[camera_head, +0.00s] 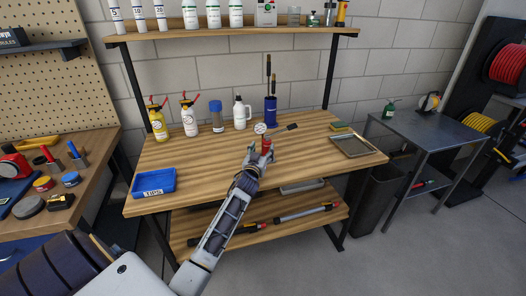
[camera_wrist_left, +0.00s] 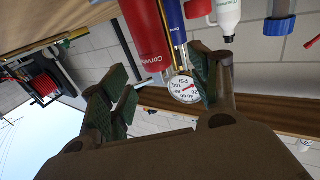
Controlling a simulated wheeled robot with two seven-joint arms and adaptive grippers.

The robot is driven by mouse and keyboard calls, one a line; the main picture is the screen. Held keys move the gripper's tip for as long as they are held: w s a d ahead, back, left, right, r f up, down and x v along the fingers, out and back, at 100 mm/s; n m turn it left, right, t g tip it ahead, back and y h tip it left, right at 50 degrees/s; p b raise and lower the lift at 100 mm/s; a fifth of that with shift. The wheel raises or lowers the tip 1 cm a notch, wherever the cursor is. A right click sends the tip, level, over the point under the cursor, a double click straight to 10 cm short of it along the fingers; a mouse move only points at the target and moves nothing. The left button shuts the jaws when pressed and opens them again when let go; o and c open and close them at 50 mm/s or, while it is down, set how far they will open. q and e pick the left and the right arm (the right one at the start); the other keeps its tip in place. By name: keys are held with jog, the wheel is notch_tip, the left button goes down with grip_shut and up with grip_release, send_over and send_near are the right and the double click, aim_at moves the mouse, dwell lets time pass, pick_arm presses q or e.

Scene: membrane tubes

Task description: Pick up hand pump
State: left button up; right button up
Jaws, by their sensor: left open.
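The hand pump, a red cylinder (camera_head: 266,145) with a round white dial gauge (camera_head: 260,128), stands near the middle of the wooden workbench (camera_head: 215,165). In the left wrist view the red body (camera_wrist_left: 146,30) and the PSI gauge (camera_wrist_left: 184,88) show close up. My left gripper (camera_head: 258,158) is open at the near side of the pump, partly covering its lower part. In the wrist view its green-padded fingers (camera_wrist_left: 160,75) lie on either side of the pump; contact cannot be told. My right gripper is not in view.
Behind the pump stand a blue holder (camera_head: 270,110) with tools, a white bottle (camera_head: 239,115) and a blue-capped jar (camera_head: 217,118). Spray bottles (camera_head: 190,118) are farther left. A blue bin (camera_head: 153,183) and a grey tray (camera_head: 352,146) lie at the sides.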

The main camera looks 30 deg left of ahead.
aim_at(266, 144)
pick_arm(q)
jog(key=shift+d+x, duration=0.25)
jog(key=shift+x, duration=2.15)
jog(key=shift+f, duration=0.15)
grip_shut()
